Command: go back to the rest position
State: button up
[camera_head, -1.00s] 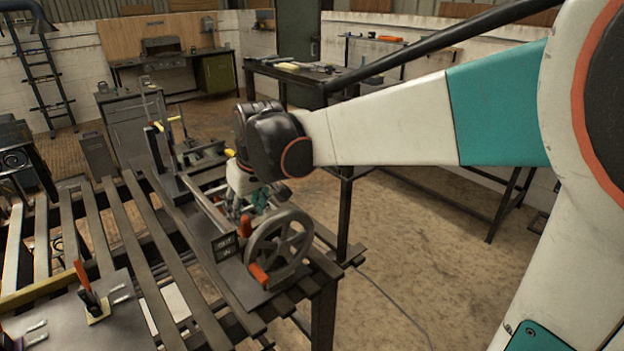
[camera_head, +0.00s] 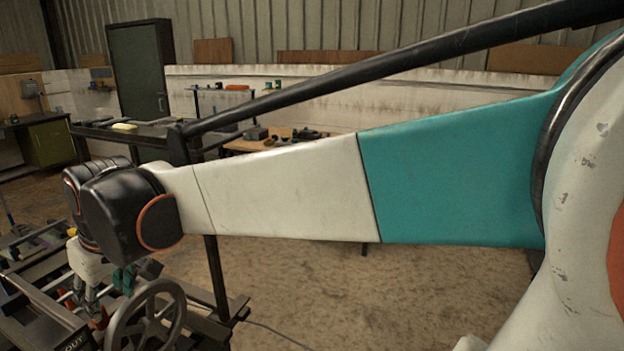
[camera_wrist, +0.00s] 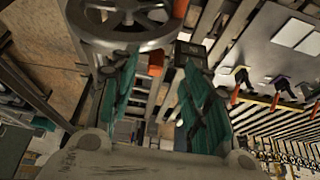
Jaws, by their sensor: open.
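My gripper (camera_head: 108,282) hangs at the lower left of the head view, over the gate bench and just behind the grey handwheel (camera_head: 146,316). In the wrist view my gripper (camera_wrist: 152,62) shows two teal fingers spread apart with nothing held between them. The handwheel (camera_wrist: 122,38) fills the top of the wrist view, partly cut off by the edge. An orange handle (camera_wrist: 156,62) shows beyond the gap between the fingers. A dark label block (camera_head: 72,342) reading "OUT" is at the bottom left of the head view. I cannot tell whether a finger touches anything.
A dark table (camera_head: 105,133) stands behind my arm, and another bench with small items (camera_head: 275,141) is by the white wall. The concrete floor (camera_head: 320,290) below my arm is mostly clear. Clamps with orange and yellow handles (camera_wrist: 236,88) show in the wrist view.

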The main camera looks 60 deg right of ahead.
jog(key=s+f+t+b, duration=0.1)
jog(key=s+f+b, duration=0.1)
jog(key=s+f, duration=0.3)
jog(key=s+d+f+m+t+b, duration=0.1)
jog(key=s+f+b, duration=0.2)
jog(key=s+f, duration=0.3)
jog(key=s, duration=0.5)
jog(key=shift+d+f+m+h, duration=0.25)
jog(key=shift+m+h, duration=0.05)
jog(key=shift+s, duration=0.1)
dwell(1.7)
